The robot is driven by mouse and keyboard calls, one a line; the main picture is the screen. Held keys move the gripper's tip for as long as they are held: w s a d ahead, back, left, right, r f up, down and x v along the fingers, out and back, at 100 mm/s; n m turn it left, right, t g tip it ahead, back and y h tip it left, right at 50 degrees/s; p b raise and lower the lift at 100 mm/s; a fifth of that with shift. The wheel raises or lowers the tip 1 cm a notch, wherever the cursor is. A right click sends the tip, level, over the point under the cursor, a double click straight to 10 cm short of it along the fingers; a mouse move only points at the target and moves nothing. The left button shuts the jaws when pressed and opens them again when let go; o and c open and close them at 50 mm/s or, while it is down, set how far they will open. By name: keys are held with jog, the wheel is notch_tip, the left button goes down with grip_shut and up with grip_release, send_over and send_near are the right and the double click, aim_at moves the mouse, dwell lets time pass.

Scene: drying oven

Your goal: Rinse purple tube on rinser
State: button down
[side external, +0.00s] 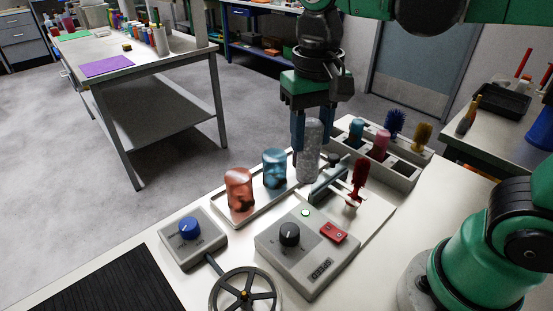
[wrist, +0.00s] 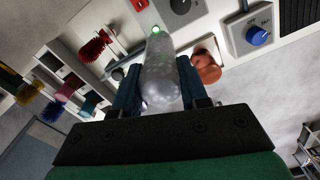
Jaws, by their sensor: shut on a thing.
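My gripper (side external: 312,128) points down and is shut on a greyish, speckled, see-through tube (side external: 311,152). The tube is upright with its rounded end up, and no purple shows on it. In the wrist view the same tube (wrist: 160,78) lies between the two blue fingers of my gripper (wrist: 160,92). Its lower end is close to a small grey-green fixture (side external: 328,180) on the bench; I cannot tell whether they touch, or whether this fixture is the rinser. A red-brown tube (side external: 239,190) and a blue tube (side external: 274,168) stand in a shallow tray (side external: 262,208) to the left.
A red brush (side external: 359,178) stands right of the held tube. Behind it, a compartment rack (side external: 405,180) holds brushes and coloured pieces. In front are a control box (side external: 285,258), a blue-knob box (side external: 192,240), a handwheel (side external: 245,293) and a black mat (side external: 95,285).

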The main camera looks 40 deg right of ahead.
jog(key=shift+s+a+f+n, duration=0.7)
jog(key=shift+a+f+n, duration=0.5)
jog(key=shift+a, duration=1.45)
jog(key=shift+s+a+f+n, duration=0.7)
jog(key=shift+a+f+n, duration=0.45)
jog(key=shift+a, duration=1.5)
jog(key=shift+s+a+f+n, duration=0.7)
jog(key=shift+a+f+n, duration=0.5)
jog(key=shift+a, duration=1.45)
jog(key=w+d+r+m, duration=0.1)
jog(key=w+d+r, duration=0.2)
jog(key=w+d, duration=0.3)
jog(key=w+d+r+m, duration=0.2)
jog(key=w+d, duration=0.4)
jog(key=d, duration=0.9)
jog(key=shift+w+r, duration=0.4)
jog(key=shift+r, duration=0.45)
